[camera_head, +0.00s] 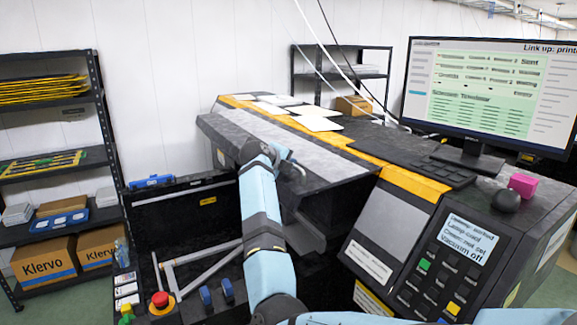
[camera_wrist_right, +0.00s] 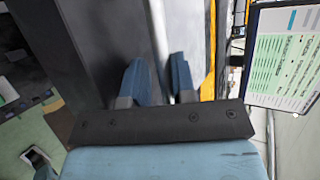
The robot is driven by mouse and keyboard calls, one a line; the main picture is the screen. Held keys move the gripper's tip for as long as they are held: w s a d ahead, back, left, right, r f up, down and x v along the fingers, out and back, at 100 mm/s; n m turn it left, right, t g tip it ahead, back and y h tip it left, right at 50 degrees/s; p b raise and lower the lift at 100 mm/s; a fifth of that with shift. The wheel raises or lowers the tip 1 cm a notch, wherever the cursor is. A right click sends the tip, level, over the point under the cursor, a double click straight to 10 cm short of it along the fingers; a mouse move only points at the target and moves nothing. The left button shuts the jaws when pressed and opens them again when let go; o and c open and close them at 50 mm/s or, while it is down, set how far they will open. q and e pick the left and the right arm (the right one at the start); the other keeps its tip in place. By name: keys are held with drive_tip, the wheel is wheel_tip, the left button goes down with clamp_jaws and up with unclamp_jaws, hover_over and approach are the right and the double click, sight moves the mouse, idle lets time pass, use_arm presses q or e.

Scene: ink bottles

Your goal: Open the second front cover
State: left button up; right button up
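The printer's long grey front cover (camera_head: 335,168) slopes along the front of the large machine, with a dark space below it. I cannot tell where one front cover ends and another begins. My right arm rises from the bottom of the head view to the cover's edge, where my right gripper (camera_head: 278,157) is small and partly hidden. In the right wrist view, my right gripper (camera_wrist_right: 158,82) has a pale bar (camera_wrist_right: 157,30), likely a handle, between its two blue fingers. I cannot tell whether they press on it. My left gripper is out of view.
A monitor (camera_head: 488,95) and keyboard (camera_head: 420,160) stand on the machine's right end, above a keypad panel (camera_head: 440,262). A red button (camera_head: 160,300) is at lower left. A shelf with boxes (camera_head: 45,262) stands at the left.

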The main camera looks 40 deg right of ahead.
drive_tip(key=b+v, duration=0.3)
drive_tip(key=v, duration=1)
drive_tip(key=shift+r, duration=0.15)
